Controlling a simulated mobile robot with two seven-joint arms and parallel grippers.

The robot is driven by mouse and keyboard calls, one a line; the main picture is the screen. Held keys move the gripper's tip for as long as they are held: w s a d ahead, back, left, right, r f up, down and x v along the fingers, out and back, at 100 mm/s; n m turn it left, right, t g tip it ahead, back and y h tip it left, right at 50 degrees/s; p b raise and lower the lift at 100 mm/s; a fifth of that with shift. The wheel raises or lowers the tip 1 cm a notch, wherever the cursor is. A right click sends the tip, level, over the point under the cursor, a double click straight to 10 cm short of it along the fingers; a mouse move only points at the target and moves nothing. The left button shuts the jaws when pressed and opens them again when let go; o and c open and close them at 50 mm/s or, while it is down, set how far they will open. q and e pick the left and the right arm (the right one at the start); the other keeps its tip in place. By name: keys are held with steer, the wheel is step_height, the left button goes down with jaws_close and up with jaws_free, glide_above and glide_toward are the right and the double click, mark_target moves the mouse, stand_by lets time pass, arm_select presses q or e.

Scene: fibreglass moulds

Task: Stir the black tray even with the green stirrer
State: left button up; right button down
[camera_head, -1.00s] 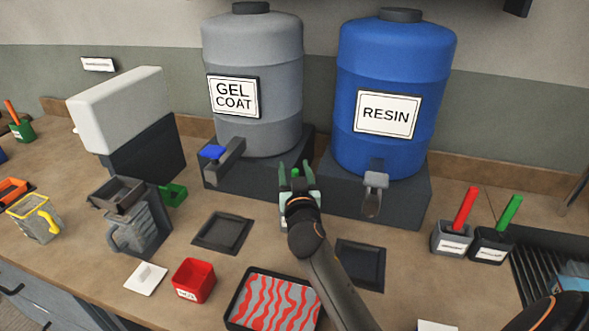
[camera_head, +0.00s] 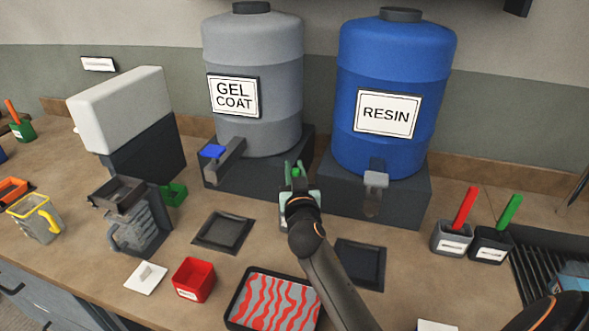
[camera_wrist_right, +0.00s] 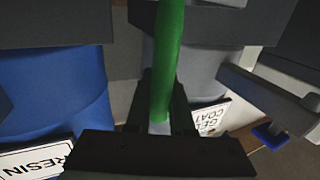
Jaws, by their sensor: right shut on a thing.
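The black tray (camera_head: 236,294) lies flat at the front middle of the bench in the head view, with wavy red and grey stripes inside it. My right gripper (camera_head: 295,172) is behind the tray, in front of the drum stands, and is shut on the green stirrer (camera_head: 296,173). In the right wrist view the stirrer's green handle (camera_wrist_right: 167,50) runs between the dark fingers. Its lower end is hidden in the head view by my right wrist. My left gripper is not in view.
A red cup (camera_head: 193,280) stands left of the tray. Dark square moulds (camera_head: 223,232) lie behind it and to its right. A grey gel coat drum (camera_head: 252,130) and a blue resin drum (camera_head: 390,75) stand at the back. Another green stick (camera_head: 510,212) stands in a cup at right.

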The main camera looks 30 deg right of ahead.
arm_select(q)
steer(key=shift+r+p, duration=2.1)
arm_select(e)
step_height(320, 180, up, 11)
steer(key=shift+s, duration=0.1)
